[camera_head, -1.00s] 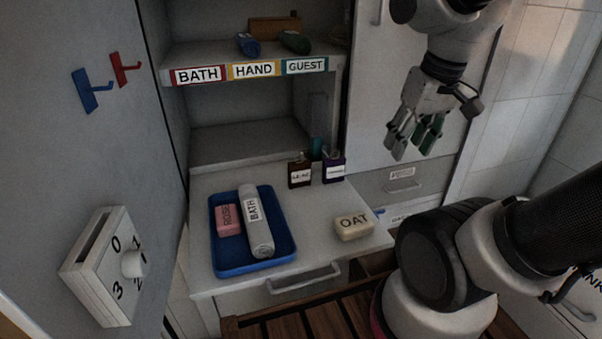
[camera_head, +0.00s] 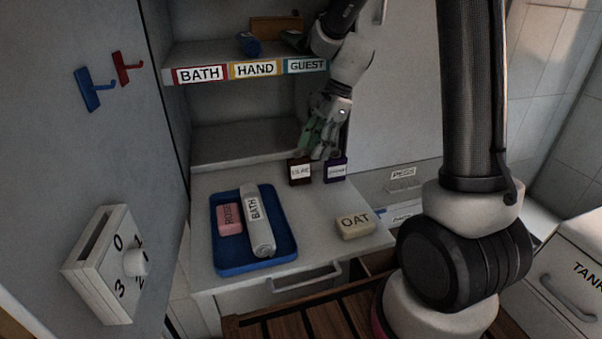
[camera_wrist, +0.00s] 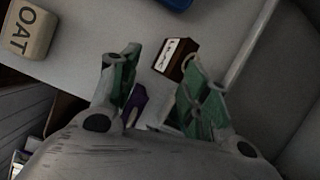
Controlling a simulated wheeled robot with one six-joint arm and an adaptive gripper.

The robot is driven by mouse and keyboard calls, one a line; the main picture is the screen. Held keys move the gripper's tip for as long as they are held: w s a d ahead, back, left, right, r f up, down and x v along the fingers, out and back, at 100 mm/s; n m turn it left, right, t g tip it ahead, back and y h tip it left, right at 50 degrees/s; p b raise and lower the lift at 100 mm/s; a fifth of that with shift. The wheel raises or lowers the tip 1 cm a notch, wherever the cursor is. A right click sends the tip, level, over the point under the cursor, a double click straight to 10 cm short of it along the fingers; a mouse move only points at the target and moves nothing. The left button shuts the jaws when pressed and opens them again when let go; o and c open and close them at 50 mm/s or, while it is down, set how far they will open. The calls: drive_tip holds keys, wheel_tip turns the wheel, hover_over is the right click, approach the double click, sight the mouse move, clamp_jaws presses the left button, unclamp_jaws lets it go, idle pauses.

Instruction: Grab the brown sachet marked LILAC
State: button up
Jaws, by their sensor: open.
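The brown sachet marked LILAC (camera_head: 300,172) stands upright on the white counter, near its back edge. In the wrist view the brown sachet (camera_wrist: 178,57) lies just beyond my fingertips, nearer the right finger. A purple sachet (camera_head: 335,170) stands right beside it; in the wrist view the purple sachet (camera_wrist: 134,104) shows partly hidden behind my left finger. My gripper (camera_head: 319,153) is open, green-padded and empty, just above and behind the two sachets. In the wrist view my gripper (camera_wrist: 163,75) has its fingers apart with nothing between the tips.
A cream OAT bar (camera_head: 355,225) lies at the counter's front right. A labelled shelf (camera_head: 254,70) overhangs the counter's back.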

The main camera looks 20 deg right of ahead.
sight(299, 174)
drive_tip(key=a+f, duration=0.1)
drive_tip(key=f, duration=0.1)
drive_tip(key=a+f+m, duration=0.1)
drive_tip(key=f, duration=0.1)
drive_tip(key=a+f+m, duration=0.1)
drive_tip(key=f, duration=0.2)
drive_tip(key=shift+w+a, duration=0.3)
drive_tip(key=shift+a, duration=0.05)
drive_tip(key=shift+c, duration=0.3)
clamp_jaws()
